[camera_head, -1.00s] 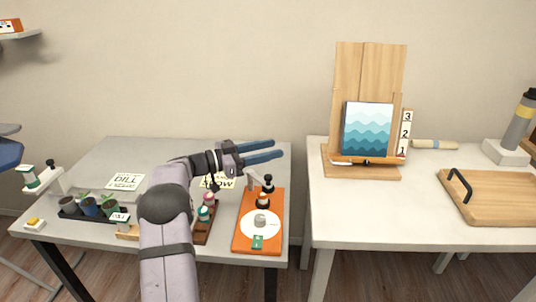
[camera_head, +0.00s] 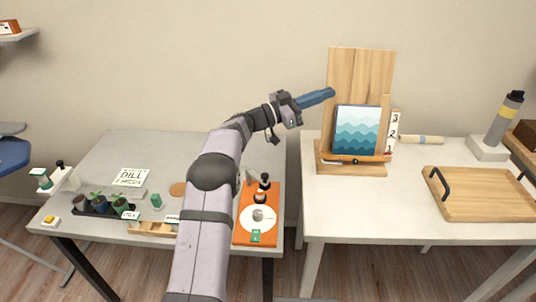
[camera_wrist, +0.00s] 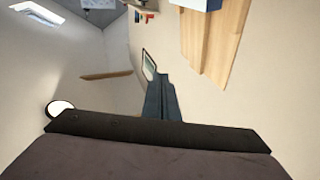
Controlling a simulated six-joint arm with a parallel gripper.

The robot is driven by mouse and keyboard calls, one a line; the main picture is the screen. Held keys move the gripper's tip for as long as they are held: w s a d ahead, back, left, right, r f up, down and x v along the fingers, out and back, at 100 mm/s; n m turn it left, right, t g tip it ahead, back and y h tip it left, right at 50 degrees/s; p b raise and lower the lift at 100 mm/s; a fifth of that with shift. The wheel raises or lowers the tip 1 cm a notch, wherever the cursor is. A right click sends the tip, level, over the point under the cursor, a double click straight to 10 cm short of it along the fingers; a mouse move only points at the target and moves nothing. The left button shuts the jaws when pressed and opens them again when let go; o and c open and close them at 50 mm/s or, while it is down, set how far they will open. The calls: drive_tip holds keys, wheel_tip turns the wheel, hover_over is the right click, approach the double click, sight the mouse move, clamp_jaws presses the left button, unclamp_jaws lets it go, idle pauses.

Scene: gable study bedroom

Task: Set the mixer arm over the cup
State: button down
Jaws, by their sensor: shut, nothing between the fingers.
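An orange board (camera_head: 245,232) lies at the right of the left table. A white disc (camera_head: 246,224) sits on it, with a small grey cup-like piece (camera_head: 258,214) on the disc. Behind the disc stand a dark-knobbed post (camera_head: 264,182) and a grey upright piece (camera_head: 249,178). I cannot tell for certain which part is the mixer arm. My gripper (camera_head: 333,92) is shut and empty, high in front of the wall, up and right of the board and apart from it. Its blue fingers also show in the wrist view (camera_wrist: 163,98). My arm hides part of the left table.
Potted plants (camera_head: 100,205), a DILL card (camera_head: 131,177) and a pale stand (camera_head: 62,178) occupy the left table. On the right table, a wooden easel (camera_head: 360,68) with a wave picture (camera_head: 357,130) stands near my gripper, beside a wooden tray (camera_head: 480,195). A gap separates the tables.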

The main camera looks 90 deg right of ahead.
drive_tip(key=w+d+r+n+t+h+p, duration=0.1)
drive_tip(key=w+d+r+n+t+h, duration=0.2)
drive_tip(key=d+r+h, duration=0.35)
drive_tip(key=w+d+f+n+t+h, duration=0.3)
drive_tip(key=w+d+f+n+t, duration=0.1)
drive_tip(key=w+d+n+t, duration=0.8)
drive_tip(key=a+f+m+t+y, duration=0.2)
drive_tip(key=a+f+m+y, duration=0.4)
drive_tip(key=a+f+y, duration=0.8)
drive_tip(key=a+f, duration=0.5)
drive_tip(key=f, duration=0.1)
drive_tip(key=shift+w+a, duration=0.25)
drive_tip(key=shift+f+p, duration=0.1)
drive_tip(key=shift+p, duration=0.2)
